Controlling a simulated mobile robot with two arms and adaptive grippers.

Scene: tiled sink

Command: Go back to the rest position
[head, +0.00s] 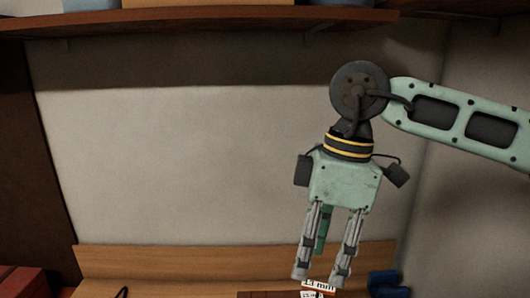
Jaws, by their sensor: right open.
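My right gripper (320,276) hangs down from the pale green arm that comes in from the right side of the head view. Its fingers point downward and stand apart, so it is open. A small white label (319,286) with "13 mm" on it shows just below and between the fingertips; I cannot tell whether they touch it. A green part shows behind the fingers. My left gripper is not in view.
A wooden shelf (200,22) with boxes runs along the top. A wooden back panel (180,260) stands low against the pale wall (180,150). A red box (22,283) is at bottom left, a blue object (386,284) at bottom right. The space left of my arm is clear.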

